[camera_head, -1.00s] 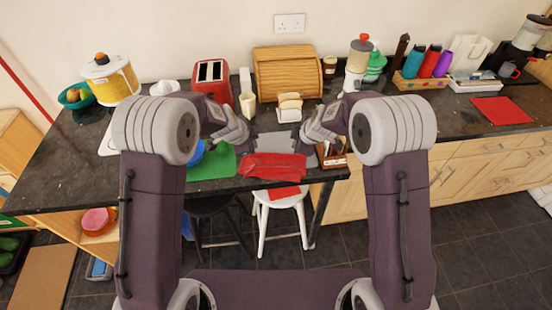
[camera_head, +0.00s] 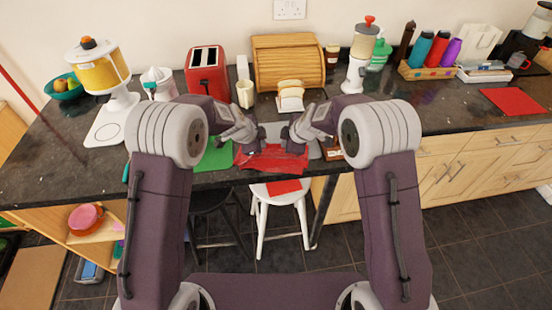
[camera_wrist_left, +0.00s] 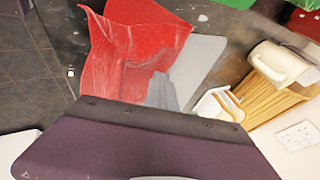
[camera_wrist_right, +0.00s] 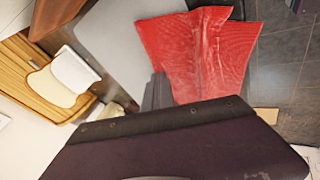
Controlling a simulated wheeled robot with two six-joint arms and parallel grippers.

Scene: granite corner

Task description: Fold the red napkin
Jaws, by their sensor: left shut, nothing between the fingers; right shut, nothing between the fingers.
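The red napkin (camera_head: 270,164) lies on a grey mat (camera_head: 314,151) at the counter's front edge, creased and uneven, part of it over the edge. It also shows in the left wrist view (camera_wrist_left: 125,45) and the right wrist view (camera_wrist_right: 200,50), with raised folds. My left gripper (camera_head: 257,146) is shut and empty, at the napkin's back edge. My right gripper (camera_head: 291,146) is shut and empty, close to the right of the left one, by the same edge. The fingers overlap the napkin's edge in the wrist views; I cannot tell whether they touch it.
A green cloth (camera_head: 214,157) lies left of the napkin. Behind stand a red toaster (camera_head: 207,72), a wooden bread bin (camera_head: 288,62), a toast holder (camera_head: 290,96) and a blender (camera_head: 360,62). A white stool (camera_head: 283,205) with a red piece on it stands below. Another red cloth (camera_head: 512,101) lies far right.

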